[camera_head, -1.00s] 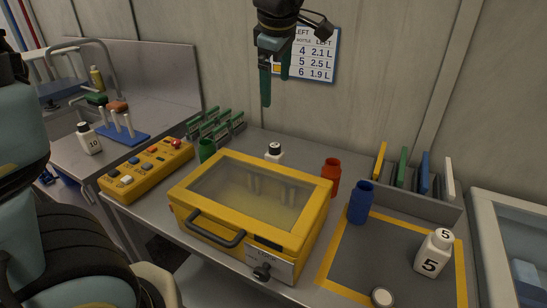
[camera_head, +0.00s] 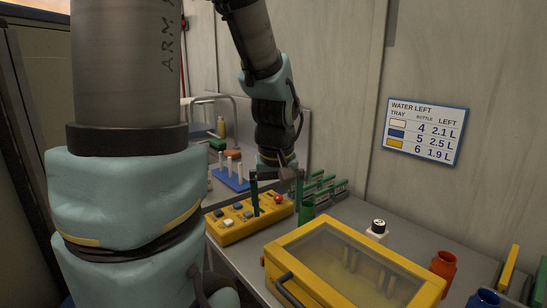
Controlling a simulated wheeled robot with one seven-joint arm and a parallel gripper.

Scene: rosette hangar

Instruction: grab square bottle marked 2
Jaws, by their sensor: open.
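A white bottle (camera_head: 376,231) with a dark-topped cap stands behind the yellow glass-topped case, its lower part hidden by the case. Its number is too small to read, so I cannot tell whether it is marked 2. No bottle with a legible 2 shows. My gripper (camera_head: 278,205) has two green fingers, spread apart with nothing between them. It hangs over the yellow button box, left of the white bottle and well apart from it.
The yellow case (camera_head: 345,262) fills the front of the bench. The yellow button box (camera_head: 240,220), a green cup (camera_head: 307,210) and green racks (camera_head: 325,188) are near my gripper. A red jar (camera_head: 443,265) and a blue jar (camera_head: 484,300) stand right. A sign (camera_head: 425,131) hangs on the wall.

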